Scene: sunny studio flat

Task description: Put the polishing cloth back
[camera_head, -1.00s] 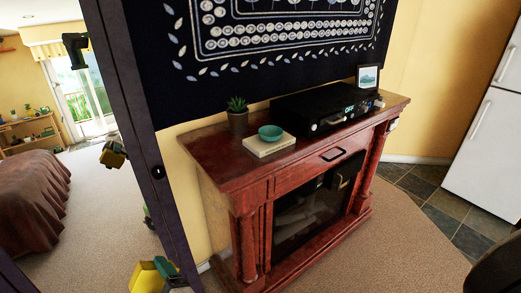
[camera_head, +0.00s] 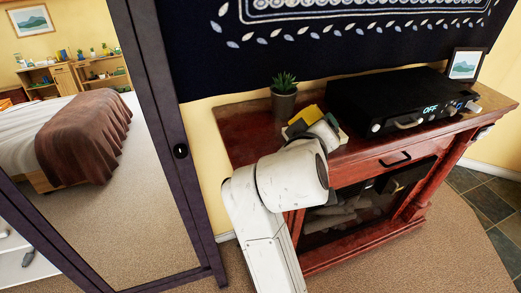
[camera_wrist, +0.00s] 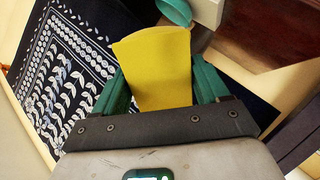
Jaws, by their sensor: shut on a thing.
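The yellow polishing cloth (camera_wrist: 158,65) stands up between the green fingers of my gripper (camera_wrist: 163,82), which is shut on it. In the head view the cloth (camera_head: 311,115) shows as a small yellow patch over the left part of the red-brown fireplace mantel (camera_head: 246,122), near the plant pot. My white forearm hides most of the gripper there. I cannot tell whether the cloth touches anything below. A teal bowl (camera_wrist: 176,11) and a pale book (camera_wrist: 208,13) lie just beyond the cloth in the wrist view. The bowl is hidden in the head view.
A potted plant (camera_head: 284,100) stands at the mantel's back left. A black device (camera_head: 396,103) reading OFF fills the middle right, with a framed picture (camera_head: 464,66) behind it. A dark-framed mirror (camera_head: 172,150) stands left of the fireplace. A patterned dark cloth hanging (camera_head: 300,45) covers the wall.

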